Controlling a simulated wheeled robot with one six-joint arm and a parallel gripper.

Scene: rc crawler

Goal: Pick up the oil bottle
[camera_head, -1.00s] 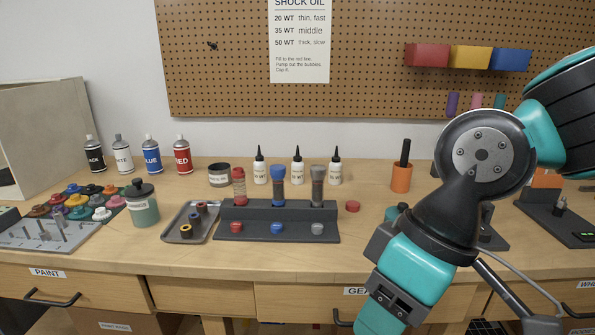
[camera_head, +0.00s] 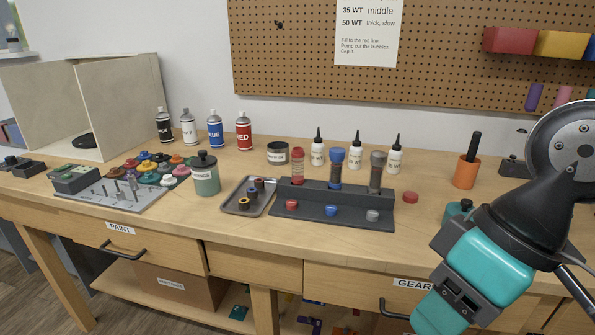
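Three white oil bottles with black pointed tips stand upright on the workbench, behind the dark shock stand (camera_head: 340,209). The left bottle (camera_head: 317,154) is beside a dark jar, the middle bottle (camera_head: 355,152) is between the blue-capped and grey-capped shocks, and the right bottle (camera_head: 395,160) is behind the grey one. Their labels are too small to read. My arm comes in from the right, in front of the bench and well apart from the bottles. My gripper's fingertips do not show clearly, so I cannot tell their state.
The shock stand holds red, blue and grey shocks, with a metal tray (camera_head: 246,208) and a green jar (camera_head: 205,178) to its left. An orange cup (camera_head: 466,172) stands right of the bottles. A red cap (camera_head: 411,197) lies on clear bench (camera_head: 432,222).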

